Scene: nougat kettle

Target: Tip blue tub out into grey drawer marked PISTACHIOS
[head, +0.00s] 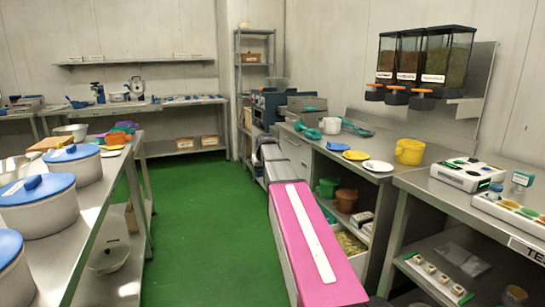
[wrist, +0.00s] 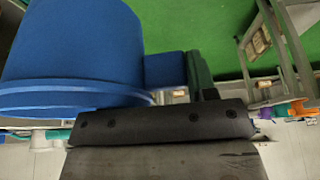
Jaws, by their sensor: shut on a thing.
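The blue tub (wrist: 75,45) fills the upper left of the wrist view. That view appears upside down, with the green floor at the top. My gripper (wrist: 182,82) is shut on the tub's blue side handle (wrist: 165,70). The rim is toward the bottom of the picture, so the tub looks roughly upright; its inside is hidden. Neither tub nor gripper can be made out in the head view. There, a pale open drawer (head: 359,265) with greenish contents shows under the right counter, partly hidden behind a long pink part. No PISTACHIOS label is readable on it.
The right counter carries a yellow jug (head: 409,151), a white plate (head: 378,166) and a yellow plate (head: 356,155). Dispensers (head: 447,58) hang on the wall above. Lidded pots (head: 38,203) stand on the left table. The green floor (head: 205,215) between is clear.

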